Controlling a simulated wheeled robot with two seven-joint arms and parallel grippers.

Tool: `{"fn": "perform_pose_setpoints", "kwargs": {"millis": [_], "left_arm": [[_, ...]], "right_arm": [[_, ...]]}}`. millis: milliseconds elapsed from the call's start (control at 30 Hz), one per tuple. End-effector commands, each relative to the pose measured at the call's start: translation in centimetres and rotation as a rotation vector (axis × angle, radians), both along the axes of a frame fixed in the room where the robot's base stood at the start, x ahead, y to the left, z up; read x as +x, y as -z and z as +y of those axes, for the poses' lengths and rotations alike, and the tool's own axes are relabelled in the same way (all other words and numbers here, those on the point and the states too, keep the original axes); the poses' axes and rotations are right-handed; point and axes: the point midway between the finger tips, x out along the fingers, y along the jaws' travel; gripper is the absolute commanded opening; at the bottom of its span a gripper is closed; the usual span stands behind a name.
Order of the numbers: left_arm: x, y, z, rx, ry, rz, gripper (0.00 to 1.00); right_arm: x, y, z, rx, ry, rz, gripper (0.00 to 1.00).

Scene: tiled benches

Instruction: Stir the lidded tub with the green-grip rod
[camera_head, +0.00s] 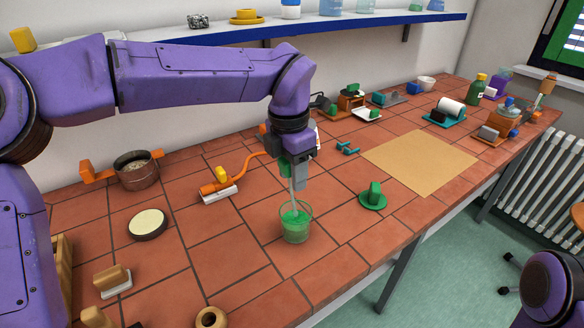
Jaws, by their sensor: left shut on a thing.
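My left gripper (291,172) points down above the tiled bench, shut on the rod's green grip, which shows only in part between the fingers. The thin pale rod (293,199) reaches down into a clear tub (296,236) with green contents. The tub stands upright and open on the tiles; the rod's lower end is hidden in the contents. A green disc with an upright handle (373,197), which looks like a lid, lies on the tiles to the right of the tub, apart from it. My right gripper is not in view.
An orange-hosed burner-like item (220,187), a brown pot (137,172) and a pale round disc (148,224) stand left of the tub. A tan mat (420,160) lies to the right. A blue-edged shelf (300,29) runs above the bench. Tiles around the tub are clear.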

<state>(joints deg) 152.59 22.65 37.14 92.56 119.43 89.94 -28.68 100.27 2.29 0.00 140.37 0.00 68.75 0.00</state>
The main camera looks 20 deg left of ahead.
Motion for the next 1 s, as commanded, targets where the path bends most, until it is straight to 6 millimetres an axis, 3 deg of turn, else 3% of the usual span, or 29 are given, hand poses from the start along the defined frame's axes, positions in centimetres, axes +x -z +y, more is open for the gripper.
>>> {"fn": "perform_pose_setpoints", "kwargs": {"millis": [500,1000], "left_arm": [[0.0,4.4,0.0,-0.001,0.000,0.001,0.03],[-0.1,4.4,0.0,-0.001,0.000,-0.001,0.03]], "right_arm": [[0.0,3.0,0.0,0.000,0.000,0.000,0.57],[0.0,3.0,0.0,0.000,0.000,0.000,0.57]]}}
